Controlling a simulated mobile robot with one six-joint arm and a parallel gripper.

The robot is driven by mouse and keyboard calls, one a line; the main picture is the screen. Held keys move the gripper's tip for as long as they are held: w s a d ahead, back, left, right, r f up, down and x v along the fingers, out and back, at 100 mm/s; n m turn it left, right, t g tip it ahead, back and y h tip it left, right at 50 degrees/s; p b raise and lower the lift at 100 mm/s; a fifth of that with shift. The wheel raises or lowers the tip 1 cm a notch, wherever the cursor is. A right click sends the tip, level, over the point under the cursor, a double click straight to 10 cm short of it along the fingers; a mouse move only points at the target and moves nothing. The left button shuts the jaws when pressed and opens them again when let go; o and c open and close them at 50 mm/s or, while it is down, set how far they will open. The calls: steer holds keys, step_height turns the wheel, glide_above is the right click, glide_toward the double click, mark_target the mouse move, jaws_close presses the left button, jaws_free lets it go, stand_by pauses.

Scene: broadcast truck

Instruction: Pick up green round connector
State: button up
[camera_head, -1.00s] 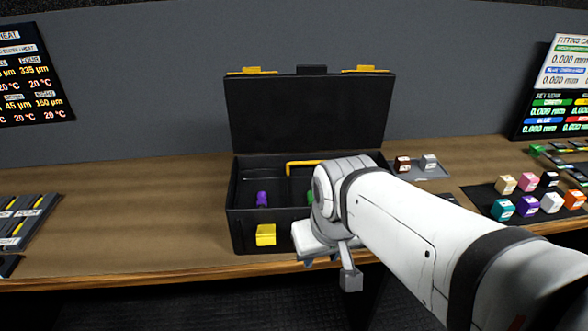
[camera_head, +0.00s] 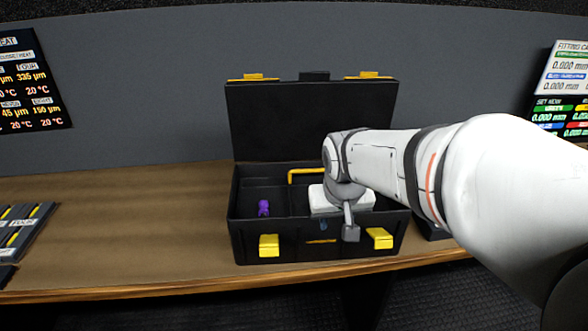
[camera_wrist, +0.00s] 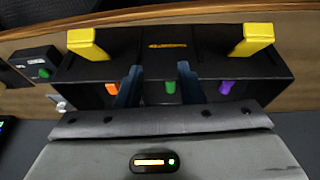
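The green round connector (camera_wrist: 170,87) stands inside the open black toolbox (camera_head: 240,235), in its middle part, as seen in the wrist view. My gripper (camera_wrist: 159,68) is open, its two dark blue fingers reaching into the box with the green connector showing between them, closer to the right finger. I see no finger contact, and the depth gap is unclear. In the head view my arm and white gripper body hang over the right half of the box and hide the green connector.
A purple connector (camera_head: 263,208) stands in the left part of the box; an orange one (camera_wrist: 111,88) shows in the wrist view. The raised lid (camera_head: 310,120), yellow handle (camera_head: 300,172) and front latches (camera_head: 269,246) surround the gripper.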

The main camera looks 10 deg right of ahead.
steer(key=shift+t, duration=0.3)
steer(key=w+f, duration=0.2)
steer(key=w, duration=0.2)
steer(key=w+f, duration=0.2)
steer(key=w, duration=0.3)
steer(key=w+a+f, duration=0.1)
steer(key=w+f, duration=0.2)
steer(key=w, duration=0.2)
steer(key=shift+w, duration=0.15)
steer(key=shift+w+p+x, duration=0.15)
steer(key=shift+p+x, duration=0.1)
steer(key=shift+x, duration=0.95)
steer(key=shift+w+p+x, duration=0.15)
steer(key=shift+p+x, duration=0.05)
steer(key=shift+x, duration=1)
steer(key=shift+d+r, duration=0.1)
steer(key=shift+d, duration=0.05)
steer(key=shift+c, duration=0.5)
jaws_close()
